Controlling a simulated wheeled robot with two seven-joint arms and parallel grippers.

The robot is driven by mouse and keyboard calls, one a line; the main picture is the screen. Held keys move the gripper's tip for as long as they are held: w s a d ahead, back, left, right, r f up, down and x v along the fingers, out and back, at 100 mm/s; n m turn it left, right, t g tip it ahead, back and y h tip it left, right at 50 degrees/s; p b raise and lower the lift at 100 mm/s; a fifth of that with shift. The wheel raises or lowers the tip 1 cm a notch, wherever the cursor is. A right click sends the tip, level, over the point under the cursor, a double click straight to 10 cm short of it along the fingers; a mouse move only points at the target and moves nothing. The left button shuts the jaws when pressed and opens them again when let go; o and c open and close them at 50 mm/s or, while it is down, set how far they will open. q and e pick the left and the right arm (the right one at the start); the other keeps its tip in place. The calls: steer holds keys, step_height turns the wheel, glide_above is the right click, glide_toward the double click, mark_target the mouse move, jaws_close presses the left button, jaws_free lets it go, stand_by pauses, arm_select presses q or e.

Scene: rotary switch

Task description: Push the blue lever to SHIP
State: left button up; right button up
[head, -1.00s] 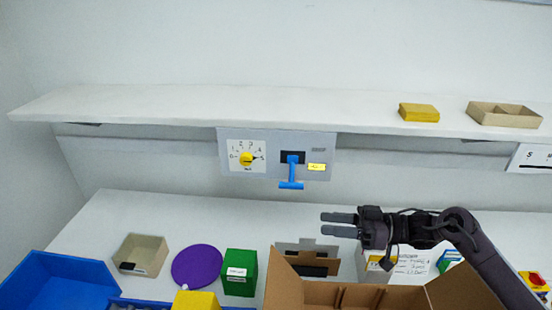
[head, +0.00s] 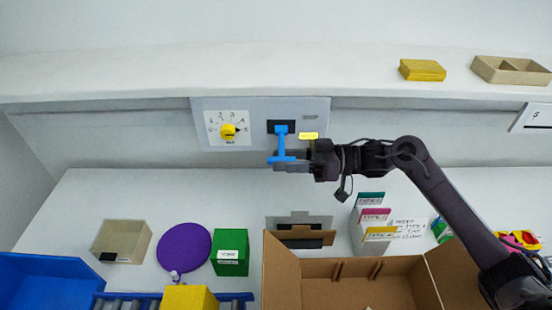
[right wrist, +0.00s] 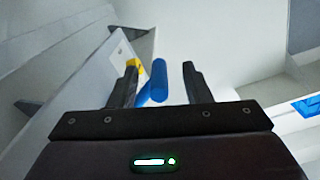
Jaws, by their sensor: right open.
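The blue lever (head: 281,145) hangs from a dark slot in the light grey panel (head: 262,110) under the shelf, with its crossbar at the bottom. A yellow label (head: 308,135) sits right of the slot; its text is too small to read. My right gripper (head: 278,162) is open at the crossbar, reaching in from the right. In the right wrist view the lever's blue bar (right wrist: 160,82) stands between the two open fingers; I cannot tell whether they touch it. My left gripper is not in view.
A yellow-knobbed rotary dial (head: 228,131) is on the panel's left. The shelf (head: 150,75) overhangs above. Below are an open cardboard box (head: 282,275), a green box (head: 230,252), a purple disc (head: 184,247), a beige bin (head: 121,242) and a blue bin (head: 45,280).

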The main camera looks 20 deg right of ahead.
steer(key=shift+x, duration=1.1)
steer(key=shift+c, duration=0.3)
steer(key=shift+w, duration=0.15)
jaws_close()
